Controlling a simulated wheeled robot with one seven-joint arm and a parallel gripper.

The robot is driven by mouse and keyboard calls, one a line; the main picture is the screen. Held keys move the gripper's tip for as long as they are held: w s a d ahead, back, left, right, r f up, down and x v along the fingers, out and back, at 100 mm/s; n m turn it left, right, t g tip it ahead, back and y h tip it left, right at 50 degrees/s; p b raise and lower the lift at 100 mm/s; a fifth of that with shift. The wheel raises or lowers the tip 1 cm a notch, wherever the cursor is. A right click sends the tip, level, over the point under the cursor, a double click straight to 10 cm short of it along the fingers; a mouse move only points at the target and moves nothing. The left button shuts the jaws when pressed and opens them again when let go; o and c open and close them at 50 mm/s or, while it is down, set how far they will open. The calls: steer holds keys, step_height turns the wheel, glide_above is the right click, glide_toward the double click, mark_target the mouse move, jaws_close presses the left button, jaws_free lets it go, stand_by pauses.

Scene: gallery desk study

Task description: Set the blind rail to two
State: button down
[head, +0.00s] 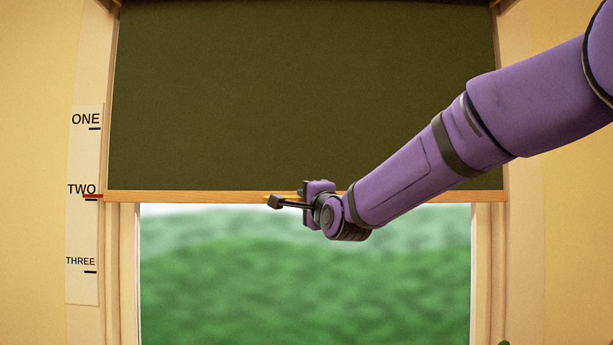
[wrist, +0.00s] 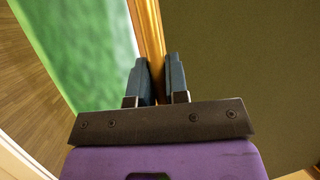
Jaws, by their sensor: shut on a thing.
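A dark olive blind (head: 300,90) hangs in the window, with a wooden rail (head: 200,196) along its bottom edge. A scale strip (head: 83,230) on the left of the frame reads ONE, TWO and THREE, each with a black mark. In the wrist view, the two fingers of my gripper (wrist: 158,80) stand on either side of the wooden rail (wrist: 147,30).
Below the rail the window shows blurred green hills (head: 300,280). The wooden window frame (head: 487,270) borders the blind on both sides. My purple arm reaches in from the upper right and covers part of the rail and blind.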

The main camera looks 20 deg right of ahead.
steer(key=shift+f, duration=0.65)
steer(key=c, duration=1.1)
jaws_free()
steer(key=shift+c, duration=0.2)
steer(key=a+v, duration=0.1)
steer(key=v, duration=0.9)
steer(key=shift+s+d, duration=0.4)
steer(key=shift+d, duration=0.1)
steer(key=shift+f, duration=0.1)
